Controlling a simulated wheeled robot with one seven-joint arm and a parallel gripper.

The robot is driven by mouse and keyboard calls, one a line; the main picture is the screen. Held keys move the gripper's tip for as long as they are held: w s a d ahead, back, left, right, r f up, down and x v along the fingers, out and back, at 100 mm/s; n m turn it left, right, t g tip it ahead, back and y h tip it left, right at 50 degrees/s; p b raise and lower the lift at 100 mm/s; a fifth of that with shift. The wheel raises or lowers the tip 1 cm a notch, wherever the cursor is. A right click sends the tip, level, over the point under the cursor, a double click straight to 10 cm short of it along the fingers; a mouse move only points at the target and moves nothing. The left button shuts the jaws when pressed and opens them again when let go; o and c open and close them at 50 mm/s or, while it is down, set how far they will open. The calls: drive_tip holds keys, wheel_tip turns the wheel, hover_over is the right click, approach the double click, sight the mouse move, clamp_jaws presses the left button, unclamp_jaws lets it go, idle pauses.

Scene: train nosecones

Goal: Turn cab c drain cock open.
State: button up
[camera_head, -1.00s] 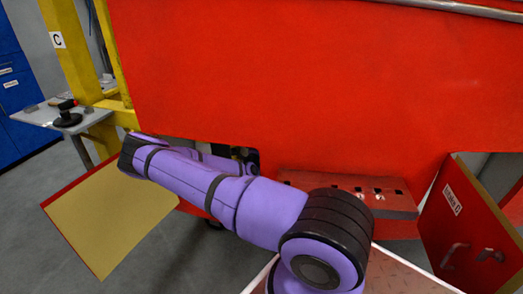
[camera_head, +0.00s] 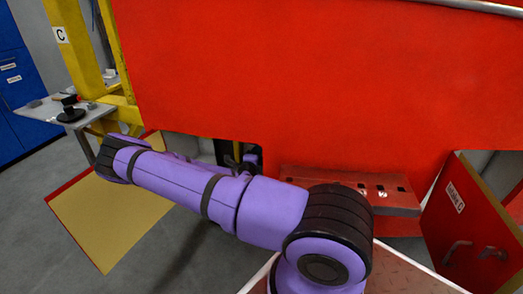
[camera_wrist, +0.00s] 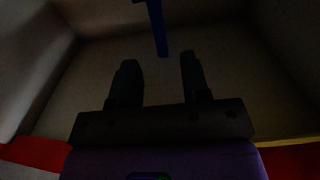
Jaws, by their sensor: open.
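In the wrist view my gripper (camera_wrist: 159,61) is open, with its two dark fingers apart inside a dim, pale-walled recess. A blue bar, which looks like the cock's lever (camera_wrist: 157,28), hangs from the top of that view. Its lower end appears between the fingertips; depth and contact cannot be told. The cock's body is out of view. In the head view my purple arm reaches across to a dark opening (camera_head: 228,150) under the red cab front (camera_head: 320,75). My gripper is hidden there.
An open flap with a tan inner face (camera_head: 105,215) hangs at the left. A red labelled panel (camera_head: 455,210) stands open at the right. A red step (camera_head: 350,190) juts out below the cab. A yellow post (camera_head: 75,45) bears a C sign, beside a small grey table (camera_head: 50,112).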

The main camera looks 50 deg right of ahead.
drive_tip(key=shift+v, duration=1.4)
drive_tip(key=shift+a, duration=0.1)
